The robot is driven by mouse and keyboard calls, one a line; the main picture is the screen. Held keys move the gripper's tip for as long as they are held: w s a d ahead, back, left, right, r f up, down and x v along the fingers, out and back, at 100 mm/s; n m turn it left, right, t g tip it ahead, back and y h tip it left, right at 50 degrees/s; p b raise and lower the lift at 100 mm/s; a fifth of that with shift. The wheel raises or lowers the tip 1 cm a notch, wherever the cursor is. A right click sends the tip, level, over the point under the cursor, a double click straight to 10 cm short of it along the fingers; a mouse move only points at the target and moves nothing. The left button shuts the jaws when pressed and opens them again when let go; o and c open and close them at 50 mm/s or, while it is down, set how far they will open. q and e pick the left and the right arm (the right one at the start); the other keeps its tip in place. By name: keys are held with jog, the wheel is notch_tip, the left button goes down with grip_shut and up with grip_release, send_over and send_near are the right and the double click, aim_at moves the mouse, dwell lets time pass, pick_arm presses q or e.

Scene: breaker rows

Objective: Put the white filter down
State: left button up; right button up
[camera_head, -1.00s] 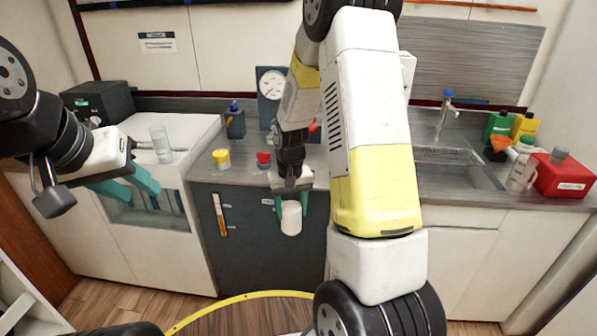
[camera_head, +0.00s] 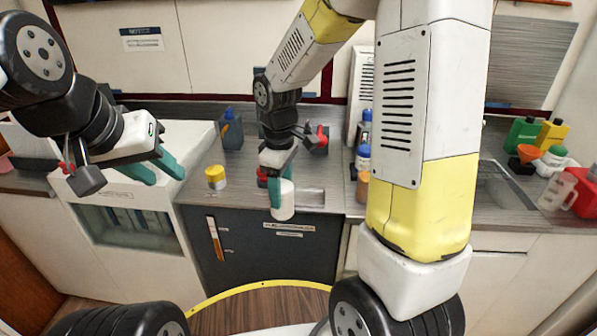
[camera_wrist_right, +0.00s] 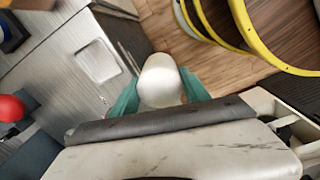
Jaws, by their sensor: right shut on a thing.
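The white filter (camera_head: 283,200) is a small white cylinder in front of the dark cabinet's top edge. My right gripper (camera_head: 277,190) is shut on it, with a teal finger on its side. In the right wrist view the filter (camera_wrist_right: 160,80) sits between the two teal fingers of the gripper (camera_wrist_right: 158,92), with floor and counter edge behind it. It looks held in the air; whether it touches the counter edge cannot be told. My left gripper (camera_head: 160,172) is at the left with its teal fingers apart and nothing between them.
A yellow-and-white jar (camera_head: 216,178) and a red-topped item (camera_head: 262,176) stand on the counter (camera_head: 240,160). A pale rectangular recess (camera_head: 310,197) lies right of the filter. Bottles (camera_head: 363,160) stand behind my right arm. A red jug (camera_head: 585,192) is at the far right.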

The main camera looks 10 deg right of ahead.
jog(key=shift+w+d+f, duration=0.8)
jog(key=shift+w+d, duration=0.8)
jog(key=shift+w, duration=0.3)
jog(key=shift+w+d+f, duration=0.85)
jog(key=shift+w+d, duration=0.75)
jog(key=shift+w, duration=0.25)
jog(key=shift+w+d+f, duration=0.8)
jog(key=shift+w+d, duration=0.8)
jog(key=shift+w, duration=0.3)
jog(key=shift+f, duration=0.1)
jog(key=o, duration=1.4)
